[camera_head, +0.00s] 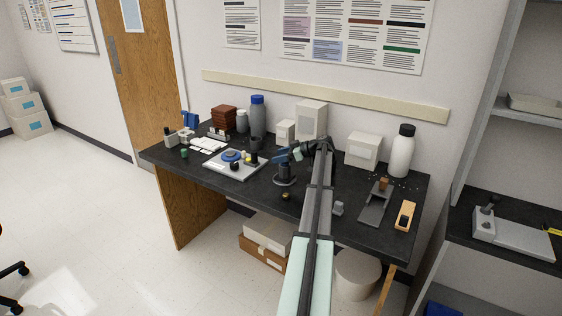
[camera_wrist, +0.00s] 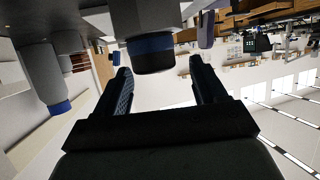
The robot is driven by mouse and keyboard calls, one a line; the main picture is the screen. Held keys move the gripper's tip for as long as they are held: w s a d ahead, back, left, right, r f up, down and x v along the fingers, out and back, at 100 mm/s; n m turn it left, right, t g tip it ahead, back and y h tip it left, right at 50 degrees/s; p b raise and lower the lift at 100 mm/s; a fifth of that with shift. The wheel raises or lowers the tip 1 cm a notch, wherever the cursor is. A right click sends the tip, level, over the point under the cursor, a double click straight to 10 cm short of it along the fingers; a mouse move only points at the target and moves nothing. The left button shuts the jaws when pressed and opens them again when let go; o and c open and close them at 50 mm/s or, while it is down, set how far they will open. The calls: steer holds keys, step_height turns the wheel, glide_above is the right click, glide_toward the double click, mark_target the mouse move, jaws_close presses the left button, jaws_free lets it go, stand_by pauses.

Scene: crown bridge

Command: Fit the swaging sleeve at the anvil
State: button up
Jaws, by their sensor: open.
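My gripper (camera_head: 289,155) is over the middle of the dark bench, and its two fingers are spread apart in the wrist view (camera_wrist: 160,80). A dark upright post on a round base (camera_head: 284,178) stands just below the fingers in the head view. In the wrist view, which is upside down, a grey cylinder with a blue band and dark end (camera_wrist: 152,55) shows between and beyond the fingertips; it looks like this post, and I see no grip on it. I cannot tell which part is the anvil. I cannot pick out the swaging sleeve for sure.
A small dark round piece (camera_head: 286,196) and a grey block (camera_head: 338,208) lie near the bench's front edge. A white tray (camera_head: 222,172) holds small parts at left. A blue-capped bottle (camera_head: 258,118), white boxes (camera_head: 311,120) and a white bottle (camera_head: 402,152) stand behind.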

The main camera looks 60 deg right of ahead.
step_height(320, 180, up, 8)
steer(key=shift+f, duration=0.25)
stand_by(0.5)
